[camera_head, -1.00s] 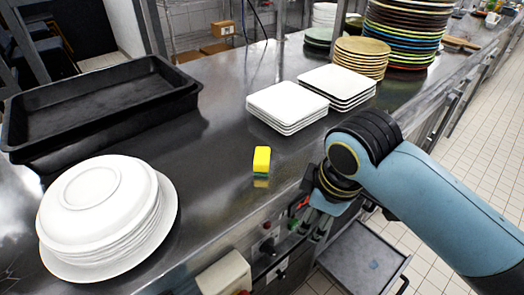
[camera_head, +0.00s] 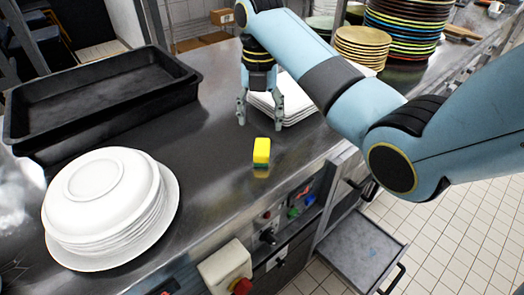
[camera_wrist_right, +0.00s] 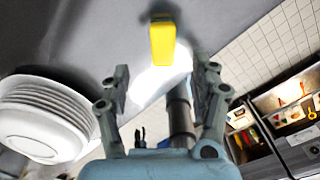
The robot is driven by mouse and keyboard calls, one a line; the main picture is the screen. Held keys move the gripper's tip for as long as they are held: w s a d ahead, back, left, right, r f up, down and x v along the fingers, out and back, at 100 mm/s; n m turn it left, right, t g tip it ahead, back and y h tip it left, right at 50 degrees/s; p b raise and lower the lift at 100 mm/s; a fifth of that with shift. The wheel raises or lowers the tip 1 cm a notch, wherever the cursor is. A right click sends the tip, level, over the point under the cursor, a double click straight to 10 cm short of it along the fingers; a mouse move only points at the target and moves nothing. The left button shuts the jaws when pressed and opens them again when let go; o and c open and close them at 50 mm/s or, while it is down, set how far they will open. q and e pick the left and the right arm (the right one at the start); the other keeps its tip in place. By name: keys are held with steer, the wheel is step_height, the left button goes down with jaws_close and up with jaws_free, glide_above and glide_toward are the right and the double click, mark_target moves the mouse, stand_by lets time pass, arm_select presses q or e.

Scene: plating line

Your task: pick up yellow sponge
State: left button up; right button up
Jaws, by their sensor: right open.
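The yellow sponge (camera_head: 261,151) with a green underside sits on the steel counter (camera_head: 215,190), near its front edge, in the head view. My right gripper (camera_head: 259,122) is open and empty. In the head view it hangs fingers down just behind the sponge, beside the white square plates. In the right wrist view the sponge (camera_wrist_right: 163,42) shows beyond the open fingers (camera_wrist_right: 161,80), roughly centred between them and not touched. My left gripper is not in view.
Stacked white square plates (camera_head: 294,108) stand right behind my right gripper, partly hidden by my arm. A stack of round white plates (camera_head: 100,255) and a black tray (camera_head: 185,82) are at left. An open drawer (camera_head: 362,255) juts out below the counter.

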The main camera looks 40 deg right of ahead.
mark_target(262, 146)
step_height(262, 146, down, 4)
steer(key=shift+r, duration=0.15)
steer(key=shift+s+f+p, duration=0.15)
steer(key=shift+f+p, duration=0.1)
steer(key=shift+f, duration=1.1)
steer(key=shift+s+f+p, duration=0.15)
steer(key=shift+f+p, duration=0.05)
steer(key=shift+f, duration=1.1)
steer(key=c, duration=1.1)
steer(key=shift+c, duration=0.2)
steer(key=shift+r, duration=0.1)
step_height(262, 146, up, 4)
steer(key=shift+r, duration=0.1)
steer(key=s+d+r+b, duration=0.1)
steer(key=s+d+r, duration=0.5)
steer(key=s+d, duration=0.2)
steer(key=shift+d+r, duration=0.2)
steer(key=shift+r, duration=0.1)
steer(key=shift+s, duration=0.1)
